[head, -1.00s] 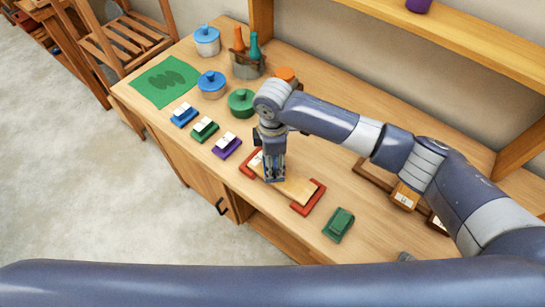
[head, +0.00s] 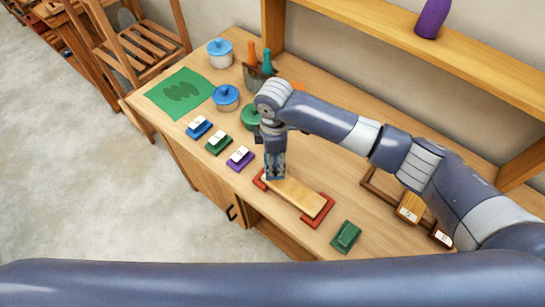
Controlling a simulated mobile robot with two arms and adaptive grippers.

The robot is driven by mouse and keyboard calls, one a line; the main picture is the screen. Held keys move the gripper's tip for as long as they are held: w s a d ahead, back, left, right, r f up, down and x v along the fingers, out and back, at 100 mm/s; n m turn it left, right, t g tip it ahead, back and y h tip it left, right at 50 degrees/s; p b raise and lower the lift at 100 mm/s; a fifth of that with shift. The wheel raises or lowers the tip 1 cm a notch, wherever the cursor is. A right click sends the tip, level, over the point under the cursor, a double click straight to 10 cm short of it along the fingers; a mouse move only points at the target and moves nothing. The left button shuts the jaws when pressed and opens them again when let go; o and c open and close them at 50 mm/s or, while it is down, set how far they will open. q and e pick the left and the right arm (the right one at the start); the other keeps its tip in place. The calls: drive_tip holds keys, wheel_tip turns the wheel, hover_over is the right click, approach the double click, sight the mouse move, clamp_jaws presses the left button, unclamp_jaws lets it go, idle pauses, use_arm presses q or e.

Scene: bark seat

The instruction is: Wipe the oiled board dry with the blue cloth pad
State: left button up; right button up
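The pale wooden board (head: 297,197) lies between red end brackets (head: 318,211) on the bench. My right gripper (head: 275,176) points down over the board's left end and hides that end. Its fingertips are small here, and I cannot tell whether it is shut on a pad or touches the board. A blue pad-like block (head: 198,127) with a white top sits to the left in a row with a green one (head: 218,142) and a purple one (head: 240,158). My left gripper is out of view.
A dark green block (head: 346,236) lies right of the board. Behind are a blue-lidded jar (head: 227,97), a green pot (head: 251,117) partly hidden by my arm, and a bottle caddy (head: 258,75). A green cloth (head: 180,92) lies at the far left. A shelf (head: 460,68) overhangs the back.

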drive_tip(key=shift+w+a+r+p, duration=0.15)
drive_tip(key=shift+r+p, duration=0.1)
drive_tip(key=shift+r, duration=0.35)
drive_tip(key=shift+w+a+r+p, duration=0.1)
drive_tip(key=shift+r+p, duration=0.15)
drive_tip(key=shift+r, duration=0.3)
drive_tip(key=shift+s+d+r, duration=0.2)
drive_tip(key=shift+s+r, duration=0.05)
drive_tip(key=shift+r, duration=0.15)
drive_tip(key=shift+w+a+f, duration=0.1)
drive_tip(key=shift+w, duration=0.1)
